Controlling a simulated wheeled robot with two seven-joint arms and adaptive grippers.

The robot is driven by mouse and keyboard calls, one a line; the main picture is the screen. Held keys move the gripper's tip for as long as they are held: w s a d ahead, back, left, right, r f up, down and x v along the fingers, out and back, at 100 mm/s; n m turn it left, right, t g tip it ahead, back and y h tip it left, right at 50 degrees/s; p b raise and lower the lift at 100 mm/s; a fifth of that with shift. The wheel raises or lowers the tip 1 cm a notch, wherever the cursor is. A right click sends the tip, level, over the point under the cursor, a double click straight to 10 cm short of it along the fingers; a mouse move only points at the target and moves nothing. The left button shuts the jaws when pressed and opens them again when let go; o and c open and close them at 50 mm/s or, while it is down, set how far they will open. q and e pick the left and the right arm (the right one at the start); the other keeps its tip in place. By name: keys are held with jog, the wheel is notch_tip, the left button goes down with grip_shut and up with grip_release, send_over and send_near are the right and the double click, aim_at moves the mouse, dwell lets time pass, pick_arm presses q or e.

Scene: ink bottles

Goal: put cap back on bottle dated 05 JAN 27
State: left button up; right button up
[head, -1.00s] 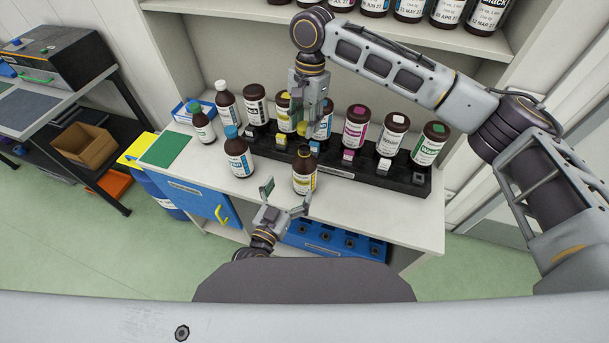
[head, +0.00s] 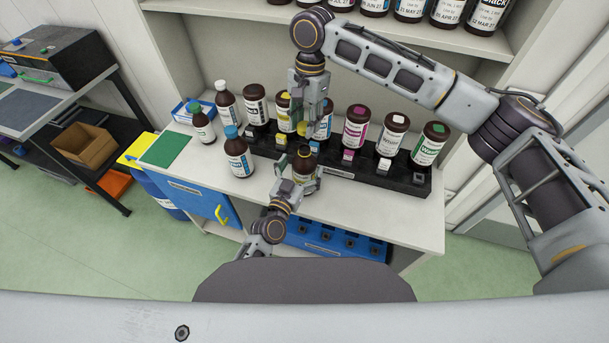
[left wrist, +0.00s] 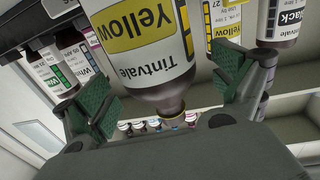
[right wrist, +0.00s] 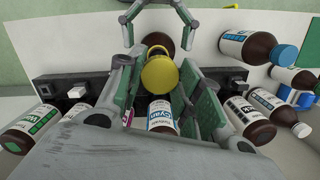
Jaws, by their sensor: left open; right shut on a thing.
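The open brown bottle (head: 305,168) stands near the front of the bench, its mouth uncovered. In the left wrist view the same bottle (left wrist: 145,60) shows a "Tintvale Yellow" label; no date is readable. My left gripper (head: 299,166) is open, its fingers on either side of this bottle; contact is not clear. It also shows in the left wrist view (left wrist: 165,90). My right gripper (head: 304,126) is shut on the yellow cap (right wrist: 160,72), above and slightly behind the bottle's mouth. The cap (head: 303,129) is apart from the bottle.
A black rack (head: 400,180) with several capped bottles runs along the back. A blue-capped bottle (head: 238,155) stands left of the open bottle, with a green-capped one (head: 202,125) beyond. A green mat (head: 166,149) lies at left. The front right bench is clear.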

aim_at(304, 148)
pick_arm(q)
jog(key=shift+x, duration=1.05)
jog(key=c, duration=1.6)
jog(key=shift+o, duration=0.2)
pick_arm(e)
jog(key=shift+f, duration=2.5)
jog(key=shift+f, duration=0.1)
jog(key=shift+f, duration=0.75)
jog(key=shift+f, duration=0.6)
